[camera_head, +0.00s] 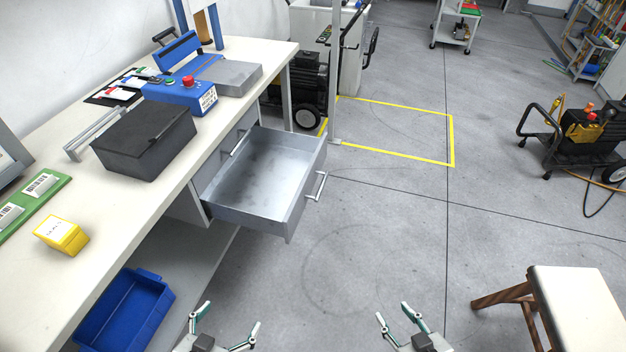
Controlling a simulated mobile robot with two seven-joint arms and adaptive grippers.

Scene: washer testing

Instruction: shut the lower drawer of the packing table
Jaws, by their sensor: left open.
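The packing table (255,48) runs along the left side with a pale top. Its lower drawer (262,180) is pulled far out to the right, and its grey metal inside looks empty. The drawer's bar handle (316,188) is on its front panel, facing right. The upper drawer (236,140) above it looks shut. My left gripper (231,315) is at the bottom edge, below and left of the drawer front, open and empty. My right gripper (393,312) is at the bottom, right of centre, its fingers apart and empty. Neither gripper touches the drawer.
A stool (578,305) stands at the lower right. A blue bin (125,310) sits under the table at the lower left. A dark box (145,140) and a blue device (180,95) are on the tabletop. The floor right of the drawer is clear.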

